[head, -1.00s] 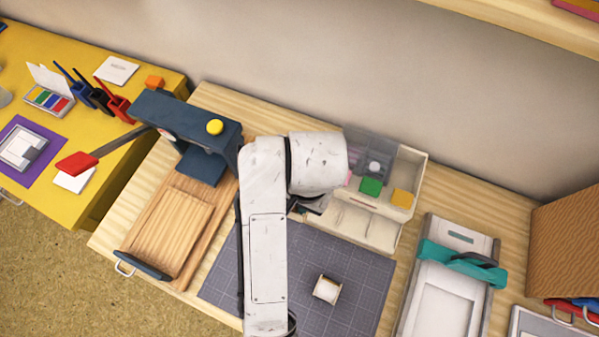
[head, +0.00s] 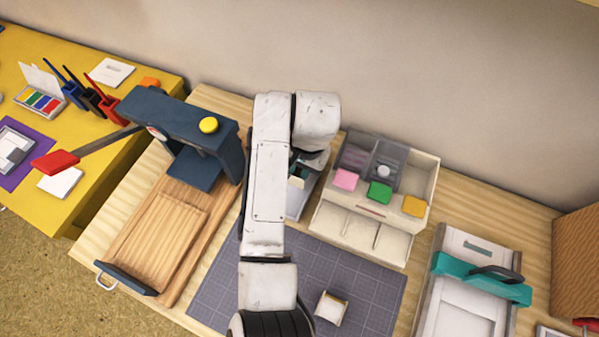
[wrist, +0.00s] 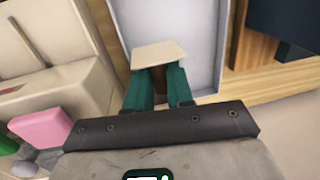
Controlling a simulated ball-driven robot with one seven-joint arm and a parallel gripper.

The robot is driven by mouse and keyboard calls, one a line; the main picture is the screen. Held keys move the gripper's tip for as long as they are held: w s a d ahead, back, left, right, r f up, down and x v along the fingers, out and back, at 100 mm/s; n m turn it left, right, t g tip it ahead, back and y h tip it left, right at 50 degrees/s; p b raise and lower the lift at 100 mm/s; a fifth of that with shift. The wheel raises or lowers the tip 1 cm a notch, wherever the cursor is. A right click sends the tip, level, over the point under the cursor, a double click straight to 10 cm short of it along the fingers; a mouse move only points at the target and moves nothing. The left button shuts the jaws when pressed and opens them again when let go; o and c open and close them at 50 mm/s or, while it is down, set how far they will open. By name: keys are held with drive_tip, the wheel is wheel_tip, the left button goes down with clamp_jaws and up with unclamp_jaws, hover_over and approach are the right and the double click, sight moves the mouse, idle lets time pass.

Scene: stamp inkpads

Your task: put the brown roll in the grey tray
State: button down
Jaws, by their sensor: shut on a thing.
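My gripper (wrist: 157,88) is shut on a brown thing, taken to be the brown roll (wrist: 158,74), with a pale flat face (wrist: 160,53) towards the wrist camera's top. Green fingers grip it from both sides. It is over the light grey tray (wrist: 205,75) in the wrist view; the height above the tray floor is hard to tell. In the head view the grey tray (head: 297,206) lies between the dark blue press and the cream organiser, partly hidden by my arm. My gripper (head: 299,174) is over its far part there, with the roll mostly hidden.
The cream organiser (head: 366,236) with pink (head: 345,180), green (head: 380,192) and yellow (head: 414,206) pads stands right of the tray. The dark blue press (head: 185,119) is left. A small white-and-wood piece (head: 331,308) sits on the grey cutting mat (head: 365,283).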

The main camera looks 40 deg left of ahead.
sight(301, 170)
drive_tip(key=shift+w+a+f, duration=0.1)
drive_tip(key=shift+w+f, duration=0.05)
drive_tip(key=shift+f, duration=1.5)
drive_tip(key=shift+f, duration=0.15)
drive_tip(key=c, duration=1)
unclamp_jaws()
wheel_tip(301, 170, up, 12)
drive_tip(key=d, duration=0.1)
drive_tip(key=shift+w+d, duration=0.25)
drive_tip(key=shift+d, duration=0.1)
